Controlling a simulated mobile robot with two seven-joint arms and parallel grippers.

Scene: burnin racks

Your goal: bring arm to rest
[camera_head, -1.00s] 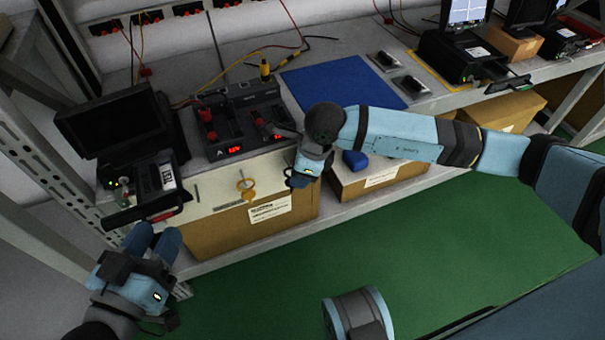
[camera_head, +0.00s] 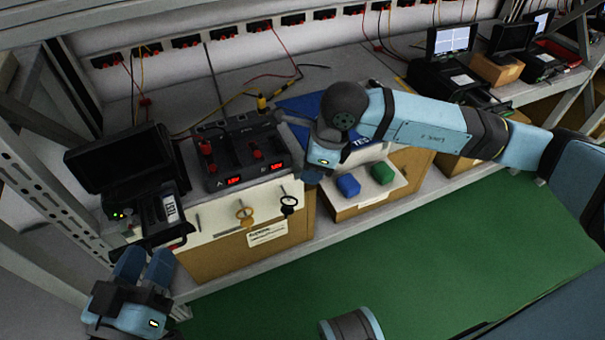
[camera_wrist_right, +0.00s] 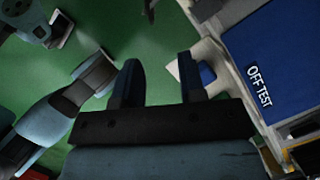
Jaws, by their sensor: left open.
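My right arm (camera_head: 425,122) comes in from the right and bends down at the wrist over the bench front. My right gripper (camera_head: 314,172) is partly hidden behind its wrist in the head view. In the right wrist view, the right gripper (camera_wrist_right: 160,82) has its two dark fingers apart, with nothing between them and the green floor behind. My left gripper (camera_head: 147,262) is at the lower left, open and empty, in front of the bench edge below the black device.
A power supply (camera_head: 235,158) with red displays and a black screen device (camera_head: 125,160) stand on the bench. A blue mat (camera_wrist_right: 285,45) lies beside the gripper. The green floor (camera_head: 420,250) is clear.

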